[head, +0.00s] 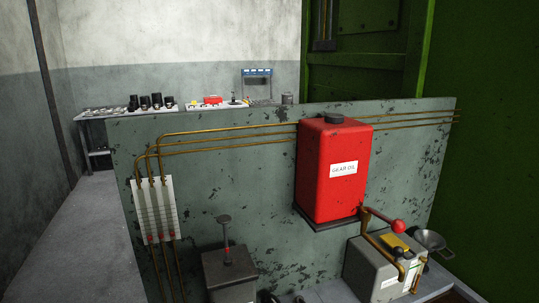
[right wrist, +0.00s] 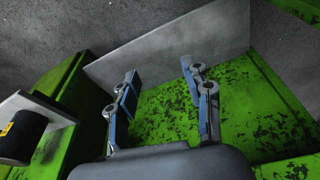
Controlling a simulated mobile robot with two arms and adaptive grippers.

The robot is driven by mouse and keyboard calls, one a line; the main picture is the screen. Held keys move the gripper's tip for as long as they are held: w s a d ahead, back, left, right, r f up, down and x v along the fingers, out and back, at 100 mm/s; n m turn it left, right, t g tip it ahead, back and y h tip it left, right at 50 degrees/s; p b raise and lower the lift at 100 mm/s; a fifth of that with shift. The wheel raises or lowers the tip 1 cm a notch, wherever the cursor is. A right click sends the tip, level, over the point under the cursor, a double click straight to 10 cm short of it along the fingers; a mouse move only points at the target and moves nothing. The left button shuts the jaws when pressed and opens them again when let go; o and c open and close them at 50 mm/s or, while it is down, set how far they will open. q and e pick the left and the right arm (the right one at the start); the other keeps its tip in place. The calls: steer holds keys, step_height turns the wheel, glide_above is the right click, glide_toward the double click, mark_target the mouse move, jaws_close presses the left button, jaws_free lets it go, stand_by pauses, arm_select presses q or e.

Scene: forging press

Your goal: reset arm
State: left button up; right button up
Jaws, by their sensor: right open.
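My right gripper (right wrist: 158,70) shows in the right wrist view. Its two fingers stand well apart with nothing between them, so it is open and empty. Beyond the fingers are a plain grey panel (right wrist: 175,45) and a worn green surface (right wrist: 165,115); I see no contact with either. The head view shows neither gripper. My left gripper appears in no view.
In the head view, a red gear oil tank (head: 325,185) is mounted on a worn grey-green panel (head: 240,180). Below stand a grey box with a red-knobbed lever (head: 385,222), a metal funnel (head: 431,241) and a dark box (head: 230,270). A bench (head: 92,115) stands behind.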

steer(key=s+d+f+g+b, duration=0.1)
steer(key=s+d+f, duration=0.2)
steer(key=s+f, duration=1.5)
step_height(320, 180, down, 4)
steer(key=shift+s+d+r+g, duration=0.1)
steer(key=shift+s+d+g, duration=0.05)
steer(key=shift+g, duration=0.15)
